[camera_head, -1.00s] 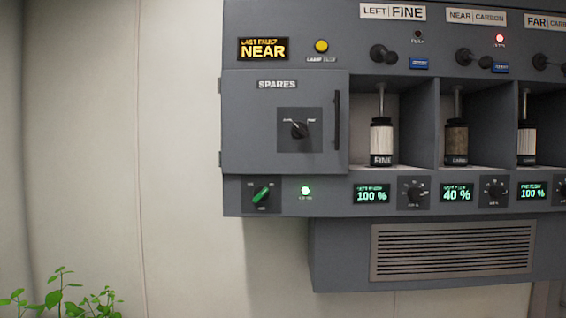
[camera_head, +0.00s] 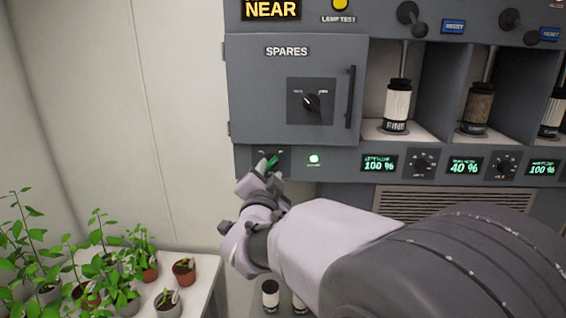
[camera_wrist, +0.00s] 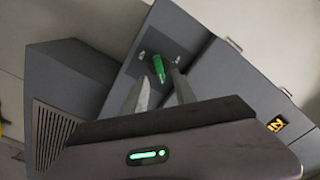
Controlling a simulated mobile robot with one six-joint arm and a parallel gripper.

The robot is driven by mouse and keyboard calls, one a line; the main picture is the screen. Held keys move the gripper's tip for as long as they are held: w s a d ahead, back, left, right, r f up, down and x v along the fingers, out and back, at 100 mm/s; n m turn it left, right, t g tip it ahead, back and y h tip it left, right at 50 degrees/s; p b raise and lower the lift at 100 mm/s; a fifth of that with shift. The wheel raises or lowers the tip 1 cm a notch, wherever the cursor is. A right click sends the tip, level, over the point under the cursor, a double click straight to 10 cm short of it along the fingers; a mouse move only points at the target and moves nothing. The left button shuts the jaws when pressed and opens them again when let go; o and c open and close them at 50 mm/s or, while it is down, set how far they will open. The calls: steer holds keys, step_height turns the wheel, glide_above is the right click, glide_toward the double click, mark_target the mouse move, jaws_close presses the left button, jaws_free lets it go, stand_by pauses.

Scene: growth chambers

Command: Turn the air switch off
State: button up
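The air switch is a green rotary knob (camera_head: 272,163) on a dark plate at the lower left of the grey cabinet. Its handle tilts to the upper right in the head view. A green lamp (camera_head: 314,159) is lit to its right. My gripper (camera_head: 264,170) is at the knob and covers part of its plate and label. In the wrist view the green knob (camera_wrist: 158,69) shows between and just beyond the two fingertips of my gripper (camera_wrist: 160,78). The fingers are apart, with no clear contact on the knob.
The spares door (camera_head: 260,100) with its own dark knob (camera_head: 311,102) is above. Flow displays (camera_head: 380,164) and small knobs (camera_head: 423,162) run to the right. Potted plants (camera_head: 150,262) stand on a white table (camera_head: 205,275) at the lower left.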

mark_target(272, 164)
steer(key=shift+w+d, duration=0.1)
steer(key=shift+w, duration=1.75)
jaws_close()
